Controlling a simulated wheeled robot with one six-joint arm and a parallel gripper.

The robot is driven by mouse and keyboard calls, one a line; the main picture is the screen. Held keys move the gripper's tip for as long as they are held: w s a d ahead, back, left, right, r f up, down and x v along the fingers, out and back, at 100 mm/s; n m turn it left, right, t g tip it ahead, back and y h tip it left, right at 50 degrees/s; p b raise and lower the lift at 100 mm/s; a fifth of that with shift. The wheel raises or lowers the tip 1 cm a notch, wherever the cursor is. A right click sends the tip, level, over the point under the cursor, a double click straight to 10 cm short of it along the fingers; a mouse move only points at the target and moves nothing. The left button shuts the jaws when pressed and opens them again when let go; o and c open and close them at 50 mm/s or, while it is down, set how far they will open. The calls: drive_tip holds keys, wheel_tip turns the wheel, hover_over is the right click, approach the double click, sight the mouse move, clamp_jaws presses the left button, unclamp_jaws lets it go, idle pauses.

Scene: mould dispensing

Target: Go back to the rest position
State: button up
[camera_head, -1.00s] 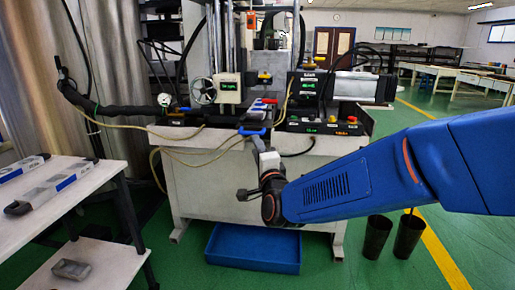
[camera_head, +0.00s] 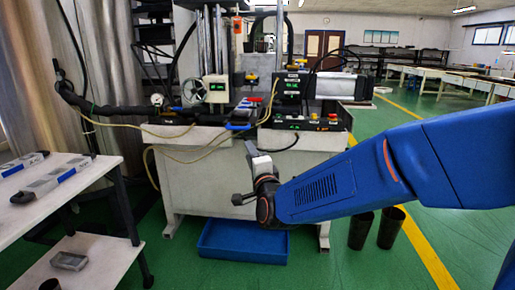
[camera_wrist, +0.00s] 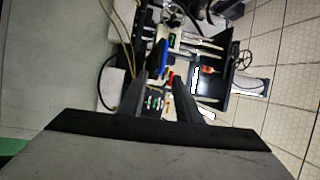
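My gripper (camera_head: 250,148) is at the end of my blue arm, in front of the machine (camera_head: 215,180) and above the blue bin (camera_head: 245,242) in the head view. In the wrist view its two dark fingers (camera_wrist: 160,80) stand apart with nothing visible between them but the background, so it is open and looks empty. The fingertips are small in the head view, and I cannot tell how far they are from the machine front.
A white table (camera_head: 62,200) with grey packs (camera_head: 55,178) stands left, with a grey tray (camera_head: 69,261) on its lower shelf. Black buckets (camera_head: 361,231) stand on the floor right of the machine. A hose and cables hang at the machine front. Open green floor lies to the right.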

drive_tip(key=s+d+f+n+g+h, duration=0.1)
drive_tip(key=s+d+f+n+g, duration=0.3)
drive_tip(key=d, duration=0.6)
drive_tip(key=s+d+f+n+g+h, duration=0.1)
drive_tip(key=s+d+n+g+h, duration=0.2)
drive_tip(key=s+d, duration=0.55)
drive_tip(key=s+d+f+n+g+h, duration=0.1)
drive_tip(key=s+d+f+n+g, duration=0.2)
drive_tip(key=s+d, duration=0.6)
drive_tip(key=s+d+f+n+g+h, duration=0.1)
drive_tip(key=s+d+f, duration=0.5)
drive_tip(key=s, duration=0.8)
drive_tip(key=d+n+g, duration=0.1)
drive_tip(key=d+g, duration=0.1)
drive_tip(key=d, duration=0.1)
drive_tip(key=shift+s+f+n+g+h, duration=0.2)
drive_tip(key=shift+n+g+h, duration=0.1)
drive_tip(key=shift+n+h, duration=0.1)
drive_tip(key=shift+a, duration=0.1)
